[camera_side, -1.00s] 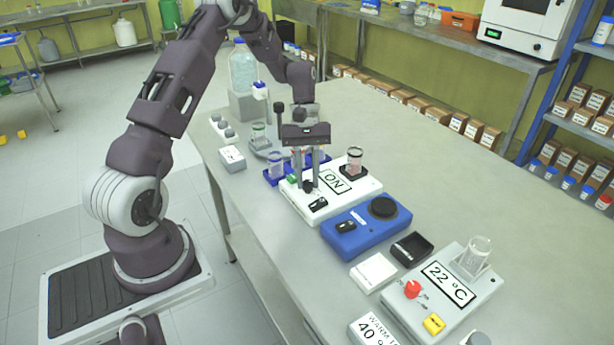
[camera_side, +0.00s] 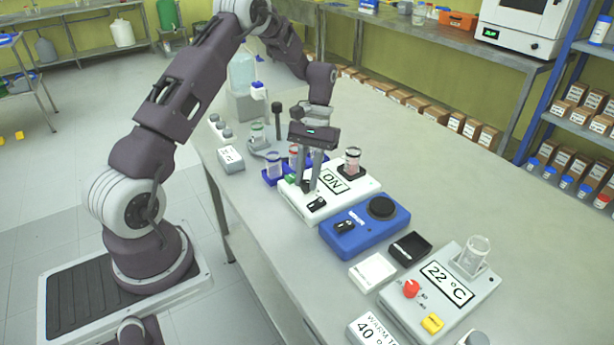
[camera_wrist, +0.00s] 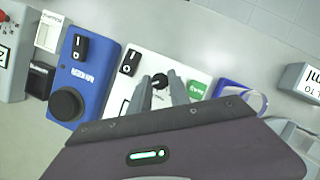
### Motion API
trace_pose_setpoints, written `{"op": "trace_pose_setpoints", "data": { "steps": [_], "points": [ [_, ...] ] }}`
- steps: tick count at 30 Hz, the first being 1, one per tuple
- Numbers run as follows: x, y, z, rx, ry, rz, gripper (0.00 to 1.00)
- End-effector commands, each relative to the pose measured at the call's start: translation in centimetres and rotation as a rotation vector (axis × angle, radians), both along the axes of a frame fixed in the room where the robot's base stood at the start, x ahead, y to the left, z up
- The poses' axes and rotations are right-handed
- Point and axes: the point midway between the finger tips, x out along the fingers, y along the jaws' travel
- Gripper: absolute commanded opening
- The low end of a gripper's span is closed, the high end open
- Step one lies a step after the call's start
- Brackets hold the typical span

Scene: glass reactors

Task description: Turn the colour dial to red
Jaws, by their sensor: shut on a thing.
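The white device (camera_side: 355,188) with an "ON" display stands on the bench. Its small black dial (camera_wrist: 160,79) shows in the wrist view between my fingertips. My gripper (camera_side: 307,187) points down at the device, a little tilted in the side view, and is shut on the dial. In the wrist view my gripper (camera_wrist: 161,88) has one finger on each side of the dial. The dial's small markings are too small to read. A black rocker switch (camera_wrist: 131,62) and a green button (camera_wrist: 196,90) sit either side of the dial on the device.
A glass vessel (camera_side: 352,160) stands on the device's far side. A blue device (camera_side: 366,238) with a black round top is close by. Blue holders with vials (camera_side: 273,164) stand on the other side. A grey "22 °C" unit (camera_side: 465,318) is nearer.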

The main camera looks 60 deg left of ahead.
Motion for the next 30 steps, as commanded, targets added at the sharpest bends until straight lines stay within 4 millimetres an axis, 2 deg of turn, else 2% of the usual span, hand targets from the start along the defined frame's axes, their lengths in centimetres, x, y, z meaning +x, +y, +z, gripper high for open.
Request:
{"op": "trace_pose_setpoints", "data": {
  "steps": [11, 12, 14, 15, 23, 26, 30],
  "points": [
    [0.0, 0.0, 0.0, 0.001, -0.002, -0.003, 0.00],
    [0.0, 0.0, 0.0, 0.001, -0.002, -0.003, 0.31],
    [0.0, 0.0, 0.0, 0.001, -0.002, -0.003, 0.43],
    [0.0, 0.0, 0.0, 0.000, -0.001, -0.003, 0.44],
    [0.1, 0.0, 0.1, 0.001, -0.001, -0.002, 0.44],
    [0.5, 0.3, 1.2, 0.002, -0.003, -0.002, 0.44],
    [1.5, 1.0, 4.0, 0.003, -0.005, -0.003, 0.44]
  ]
}}
